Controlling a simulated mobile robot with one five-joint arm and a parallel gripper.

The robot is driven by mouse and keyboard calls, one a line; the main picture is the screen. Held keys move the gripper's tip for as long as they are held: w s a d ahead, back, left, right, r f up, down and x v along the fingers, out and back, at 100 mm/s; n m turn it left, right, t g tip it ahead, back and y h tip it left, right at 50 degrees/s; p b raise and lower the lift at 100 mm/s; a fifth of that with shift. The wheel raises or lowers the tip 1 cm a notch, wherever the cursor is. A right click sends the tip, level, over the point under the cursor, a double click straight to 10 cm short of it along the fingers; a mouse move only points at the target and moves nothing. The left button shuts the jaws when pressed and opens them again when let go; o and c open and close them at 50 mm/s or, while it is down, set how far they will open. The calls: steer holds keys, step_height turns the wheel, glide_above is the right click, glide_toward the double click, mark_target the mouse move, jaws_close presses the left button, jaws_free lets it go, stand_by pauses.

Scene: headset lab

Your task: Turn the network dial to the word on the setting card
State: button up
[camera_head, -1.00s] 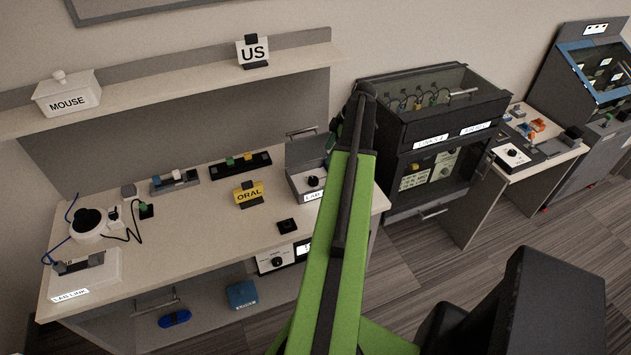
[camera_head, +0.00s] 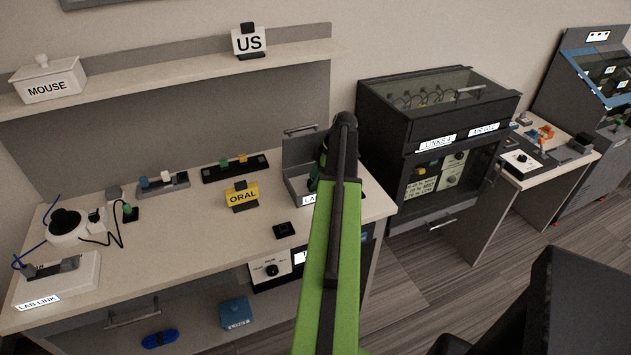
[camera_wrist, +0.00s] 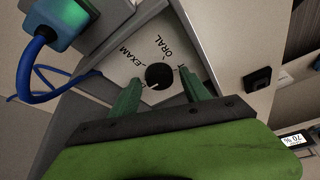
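The network dial is a round black knob (camera_wrist: 159,76) on a white panel, in the upper middle of the wrist view. EXAM and ORAL are printed around it; a third word at the right is mostly hidden by a finger. A small white mark shows at the knob's lower left. My gripper (camera_wrist: 160,94) is open, its two green fingers on either side of the knob with gaps; I cannot tell their height above the panel. In the head view my arm hides the knob in its open-lidded box (camera_head: 298,187). A yellow card (camera_head: 242,195) reading ORAL stands on the bench.
A black square block (camera_head: 284,230) lies on the bench near the box. Another knob (camera_head: 271,270) is on the bench front. A blue plug-like part with a cable (camera_wrist: 68,18) is close at the wrist view's upper left. A dark glass-topped cabinet (camera_head: 405,125) stands right of the bench.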

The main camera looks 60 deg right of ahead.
jaws_close()
steer(key=shift+d, duration=0.1)
steer(key=shift+s, duration=0.1)
